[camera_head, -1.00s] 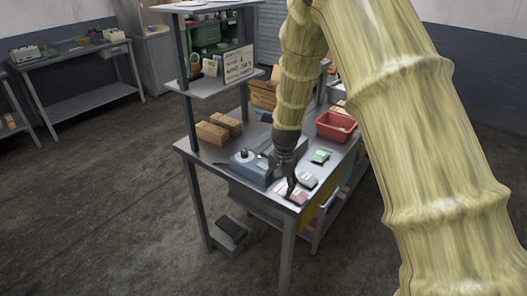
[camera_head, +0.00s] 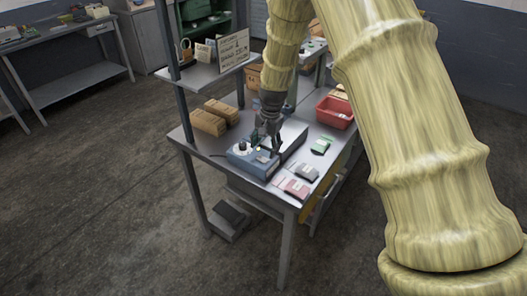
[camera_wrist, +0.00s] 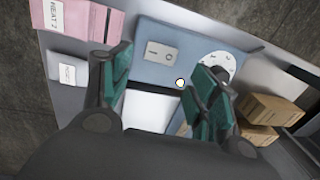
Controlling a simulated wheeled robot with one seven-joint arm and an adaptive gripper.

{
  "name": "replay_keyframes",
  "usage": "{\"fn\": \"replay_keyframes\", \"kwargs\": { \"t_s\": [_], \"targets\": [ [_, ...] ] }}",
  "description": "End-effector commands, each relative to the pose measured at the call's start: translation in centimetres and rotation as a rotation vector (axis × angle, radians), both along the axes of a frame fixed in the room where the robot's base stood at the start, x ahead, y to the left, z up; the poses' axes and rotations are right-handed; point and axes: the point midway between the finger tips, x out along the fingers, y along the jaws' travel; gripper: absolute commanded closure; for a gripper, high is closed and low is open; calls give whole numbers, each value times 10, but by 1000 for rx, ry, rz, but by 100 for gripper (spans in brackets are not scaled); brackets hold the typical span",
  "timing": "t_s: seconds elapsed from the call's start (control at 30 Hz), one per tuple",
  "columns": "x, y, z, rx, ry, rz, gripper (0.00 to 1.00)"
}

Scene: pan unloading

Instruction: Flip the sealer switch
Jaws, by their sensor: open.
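The sealer (camera_head: 240,163) is a blue-grey box on the metal workbench. In the wrist view its blue panel (camera_wrist: 196,38) carries a pale rocker switch (camera_wrist: 161,52) marked I and O, a white dial (camera_wrist: 217,62) and a small round light (camera_wrist: 180,83). My gripper (camera_head: 265,148) is over the sealer in the head view. In the wrist view my gripper (camera_wrist: 162,70) is open and empty, its green-padded fingers on either side of the switch. The switch's tilt, and whether a finger touches the panel, I cannot tell.
Pink (camera_head: 293,187), grey (camera_head: 304,172) and green (camera_head: 320,146) packets lie on the workbench (camera_head: 205,155). A red bin (camera_head: 335,112) stands behind them. Brown boxes (camera_head: 209,122) are at the left. A shelf with a sign (camera_head: 233,49) rises above the bench.

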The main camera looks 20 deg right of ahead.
Motion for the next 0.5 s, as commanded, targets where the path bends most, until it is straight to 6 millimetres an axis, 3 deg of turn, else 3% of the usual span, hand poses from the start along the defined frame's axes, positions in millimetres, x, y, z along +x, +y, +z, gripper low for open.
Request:
{"fn": "replay_keyframes", "kwargs": {
  "t_s": [0.3, 0.5],
  "targets": [
    [3, 5, -32, 1, 0, 2, 39],
    [5, 6, -43, 0, -2, 2, 39]
  ]
}}
